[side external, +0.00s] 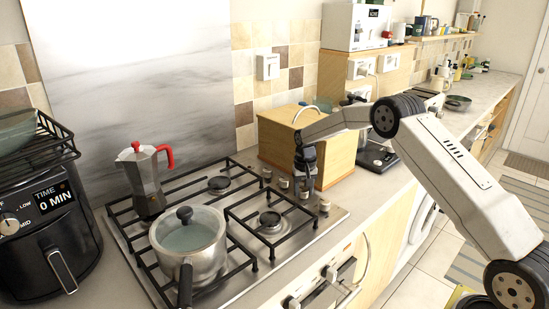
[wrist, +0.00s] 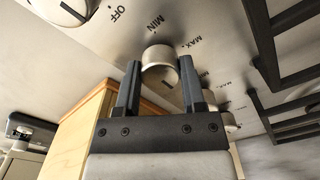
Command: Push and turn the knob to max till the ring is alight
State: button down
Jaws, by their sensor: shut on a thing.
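My gripper (side external: 305,172) points down over the right part of the gas hob (side external: 333,217), at the row of metal knobs. In the wrist view its two fingers (wrist: 160,72) are shut on a round silver knob (wrist: 160,56), one on each side. MIN and MAX marks show on the steel beside this knob; its pointer is hard to make out. Another knob (wrist: 66,8) with an OFF mark is at the upper left, and one (wrist: 228,119) is partly hidden behind the right finger. The front right burner ring (side external: 270,221) shows no visible flame.
A glass-lidded pot (side external: 190,252) and a moka pot (side external: 145,181) with a red handle stand on the hob's left side. A wooden box (side external: 328,150) stands close behind my gripper. Black pan supports (wrist: 262,45) are near the right finger. A black air fryer (side external: 45,235) is at the left.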

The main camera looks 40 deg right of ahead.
jog(key=shift+f, duration=0.2)
dwell(0.6)
jog(key=n, duration=0.6)
jog(key=shift+f, duration=0.1)
jog(key=n, duration=0.4)
jog(key=shift+n, duration=0.4)
jog(key=n, duration=0.3)
jog(key=shift+s+d, duration=0.1)
jog(key=shift+f, duration=0.1)
dwell(1.9)
